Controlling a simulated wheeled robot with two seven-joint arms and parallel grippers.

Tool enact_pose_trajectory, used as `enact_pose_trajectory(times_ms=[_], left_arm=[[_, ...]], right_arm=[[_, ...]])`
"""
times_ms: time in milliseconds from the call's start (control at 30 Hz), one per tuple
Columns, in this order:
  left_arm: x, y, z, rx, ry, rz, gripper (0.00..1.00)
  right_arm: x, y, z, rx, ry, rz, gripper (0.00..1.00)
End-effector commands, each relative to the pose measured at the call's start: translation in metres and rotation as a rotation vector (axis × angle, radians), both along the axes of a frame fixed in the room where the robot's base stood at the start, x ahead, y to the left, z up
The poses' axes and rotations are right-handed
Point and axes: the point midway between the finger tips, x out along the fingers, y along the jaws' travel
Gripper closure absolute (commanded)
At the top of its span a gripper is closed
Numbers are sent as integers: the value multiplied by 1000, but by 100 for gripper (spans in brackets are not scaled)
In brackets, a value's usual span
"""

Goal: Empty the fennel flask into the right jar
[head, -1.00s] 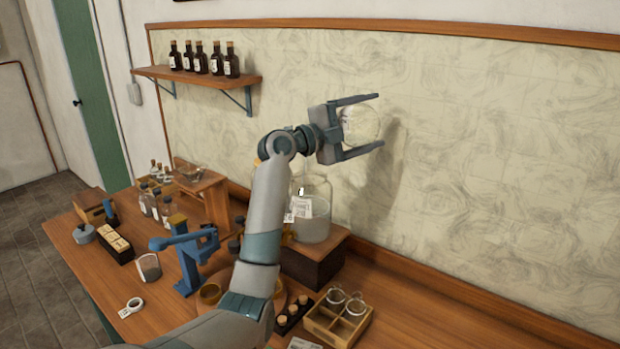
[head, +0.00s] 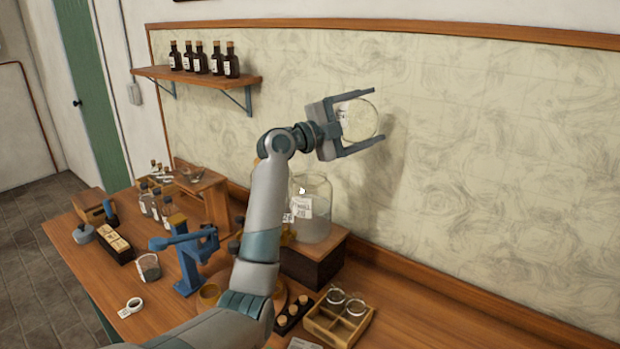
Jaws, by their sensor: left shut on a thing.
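My left gripper (head: 352,122) is shut on a round clear glass flask (head: 360,120), held high in front of the wall. The flask is tipped on its side, and a label shows at its left edge. I cannot read that label, nor see any liquid in the flask. A large glass jar (head: 316,208) with a white label stands on a dark wooden block below the gripper, upright. My left arm partly hides a second labelled vessel (head: 289,217) beside it. My right gripper is not in view.
A blue metal stand (head: 187,262) and small bottles (head: 156,206) are on the bench at left. A wooden divided crate (head: 338,318) with glassware stands in front. A wall shelf (head: 196,76) holds several dark bottles. The bench at right (head: 440,310) is clear.

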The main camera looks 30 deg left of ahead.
Motion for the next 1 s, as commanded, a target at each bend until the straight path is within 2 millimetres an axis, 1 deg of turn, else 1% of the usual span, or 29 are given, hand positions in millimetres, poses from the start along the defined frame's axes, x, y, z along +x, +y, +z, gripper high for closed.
enact_pose_trajectory(times_ms=[400,567,700,800,1000], left_arm=[[0,0,-1,4,-1,0,52],[0,-2,-9,53,-8,1,52],[-1,-5,-21,132,-16,1,52],[-1,-8,-27,192,-25,2,52],[-1,-10,-27,226,-28,0,52]], right_arm=[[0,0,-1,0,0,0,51],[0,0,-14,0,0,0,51],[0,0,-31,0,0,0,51],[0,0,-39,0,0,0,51],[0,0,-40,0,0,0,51]])
